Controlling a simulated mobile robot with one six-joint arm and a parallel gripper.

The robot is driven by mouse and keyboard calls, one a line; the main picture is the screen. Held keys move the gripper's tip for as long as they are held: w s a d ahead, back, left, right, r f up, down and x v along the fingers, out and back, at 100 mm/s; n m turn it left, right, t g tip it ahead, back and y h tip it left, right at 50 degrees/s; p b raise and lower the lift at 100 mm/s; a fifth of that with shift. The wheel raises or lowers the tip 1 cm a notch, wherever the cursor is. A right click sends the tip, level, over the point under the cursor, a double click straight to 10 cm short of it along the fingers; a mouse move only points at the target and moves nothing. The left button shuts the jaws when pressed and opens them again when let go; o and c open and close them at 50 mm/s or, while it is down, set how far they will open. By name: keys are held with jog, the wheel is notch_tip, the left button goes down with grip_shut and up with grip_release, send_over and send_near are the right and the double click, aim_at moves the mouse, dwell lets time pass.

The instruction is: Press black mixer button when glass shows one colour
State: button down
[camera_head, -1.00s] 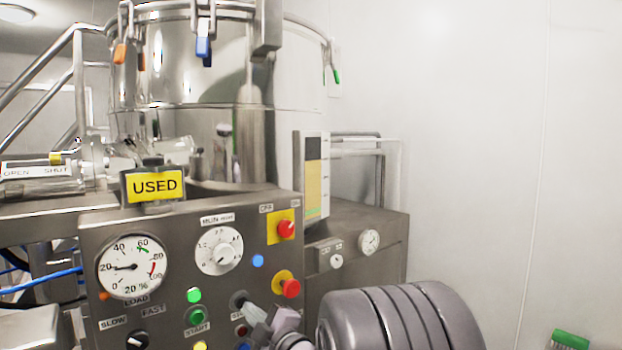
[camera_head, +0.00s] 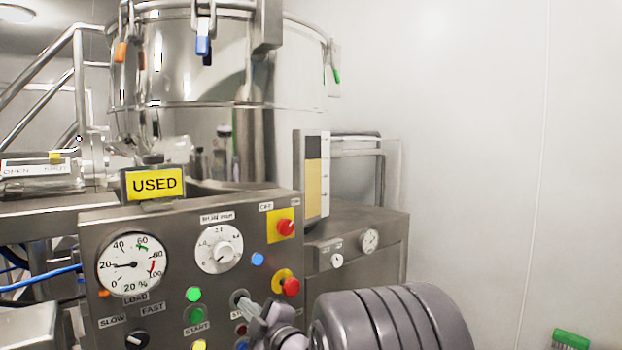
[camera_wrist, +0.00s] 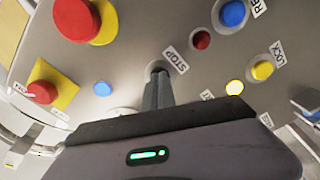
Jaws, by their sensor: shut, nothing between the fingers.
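The tall sight glass (camera_head: 314,185) stands right of the control panel. It has a dark band on top and one even tan colour below. The black button (camera_wrist: 158,67), labelled STOP in the wrist view, sits low on the panel. My gripper is shut and empty, with its fingertips at the black button in the head view (camera_head: 243,301) and the wrist view (camera_wrist: 158,76). The fingertips hide most of the button; I cannot tell whether it is pressed in.
A small dark red button (camera_wrist: 201,40) and a yellow button (camera_wrist: 262,70) are also near. A USED sign (camera_head: 155,184) tops the panel.

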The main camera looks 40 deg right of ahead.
jog(key=s+b, duration=0.3)
jog(key=s, duration=0.3)
jog(key=shift+s, duration=0.4)
jog(key=shift+d, duration=0.1)
dwell(0.9)
jog(key=s+a+f+m+g, duration=0.3)
jog(key=s+a+m+g, duration=0.1)
jog(key=s, duration=0.5)
jog(key=s+a+f+m+g+y, duration=0.1)
jog(key=s+a+f+m+g, duration=0.1)
jog(key=s+a+m+g, duration=0.2)
jog(key=s+a+f+m+g, duration=0.3)
jog(key=s+a+m, duration=0.5)
jog(key=s+a, duration=0.4)
jog(key=s+g, duration=0.1)
jog(key=s, duration=0.3)
jog(key=shift+s+a+f+m, duration=0.2)
jog(key=shift+s+f+m, duration=0.05)
jog(key=shift+f+m, duration=0.15)
